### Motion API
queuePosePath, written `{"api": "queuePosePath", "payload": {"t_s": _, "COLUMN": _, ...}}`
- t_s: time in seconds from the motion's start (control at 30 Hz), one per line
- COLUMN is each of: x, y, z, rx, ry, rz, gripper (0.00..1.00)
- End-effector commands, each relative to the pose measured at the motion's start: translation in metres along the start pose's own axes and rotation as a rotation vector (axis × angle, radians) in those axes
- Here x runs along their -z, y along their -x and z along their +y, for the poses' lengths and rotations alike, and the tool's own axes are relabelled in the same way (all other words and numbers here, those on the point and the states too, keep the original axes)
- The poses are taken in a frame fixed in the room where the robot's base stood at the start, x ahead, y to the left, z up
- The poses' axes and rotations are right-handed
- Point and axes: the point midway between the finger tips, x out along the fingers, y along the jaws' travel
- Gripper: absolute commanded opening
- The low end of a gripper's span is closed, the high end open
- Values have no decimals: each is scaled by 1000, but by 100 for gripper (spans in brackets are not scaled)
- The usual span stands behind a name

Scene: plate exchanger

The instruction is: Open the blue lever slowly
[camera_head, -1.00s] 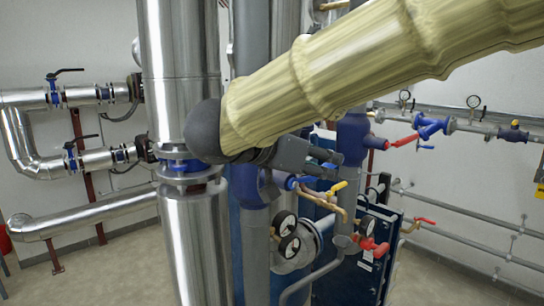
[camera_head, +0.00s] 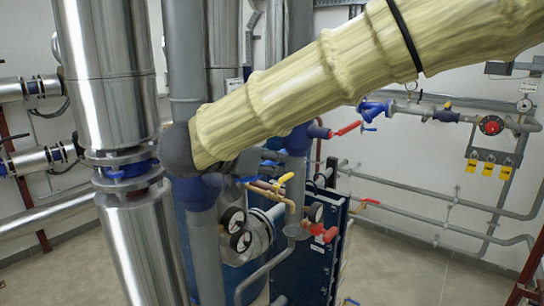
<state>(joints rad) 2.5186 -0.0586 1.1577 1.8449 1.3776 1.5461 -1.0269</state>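My arm, in a pale yellow sleeve, crosses from the upper right to a dark wrist at the centre left. My gripper (camera_head: 270,165) is a grey shape just past the wrist, mostly hidden behind it and the sleeve. I cannot tell whether its fingers are open or shut. A small blue lever (camera_head: 247,180) shows just below the gripper, at the left end of a brass valve line. The gripper looks close to it, but I cannot tell whether they touch. A yellow lever (camera_head: 286,178) is just to the right on the same line.
Pressure gauges (camera_head: 233,220) and a red valve handle (camera_head: 324,234) sit below. A large silver pipe (camera_head: 140,235) stands left, and a dark blue plate exchanger (camera_head: 310,265) stands below right. A red lever (camera_head: 347,129) is on the pipes behind. Floor (camera_head: 400,270) at lower right is clear.

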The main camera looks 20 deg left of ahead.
Motion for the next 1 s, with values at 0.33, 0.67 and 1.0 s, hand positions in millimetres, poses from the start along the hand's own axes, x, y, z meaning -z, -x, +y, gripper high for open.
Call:
{"api": "queuePosePath", "payload": {"t_s": 0.33, "x": 0, "y": -13, "z": 1, "rx": -1, "ry": 0, "rz": -1, "gripper": 37}}
{"api": "queuePosePath", "payload": {"t_s": 0.67, "x": 0, "y": -13, "z": 1, "rx": -2, "ry": 0, "rz": -1, "gripper": 2}}
{"api": "queuePosePath", "payload": {"t_s": 1.0, "x": 1, "y": -12, "z": 1, "rx": -2, "ry": 1, "rz": 18, "gripper": 0}}
